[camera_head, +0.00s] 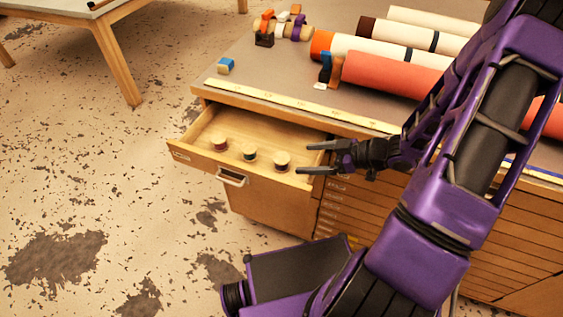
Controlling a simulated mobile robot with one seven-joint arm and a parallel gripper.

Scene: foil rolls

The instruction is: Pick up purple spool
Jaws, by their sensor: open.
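Three small spools with pale wooden tops stand upright in the open drawer (195,150). The left spool (219,144) has a dark reddish or purplish band. The middle spool (249,154) looks dark greenish, and the right spool (282,162) looks dark reddish brown. They are too small for me to tell surely which is purple. My gripper (307,159) is open and empty, with its fingers pointing left. It is at the drawer's right end, with its fingertips just right of the right spool in the picture; its height above the drawer is unclear. No spool is between the fingers.
Large rolls, including a red roll (395,75), lie on the cabinet top (290,85). A yellow ruler strip (290,104) runs along its front edge above the drawer. A blue block (226,65) sits at the left corner. The floor left of the drawer is clear.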

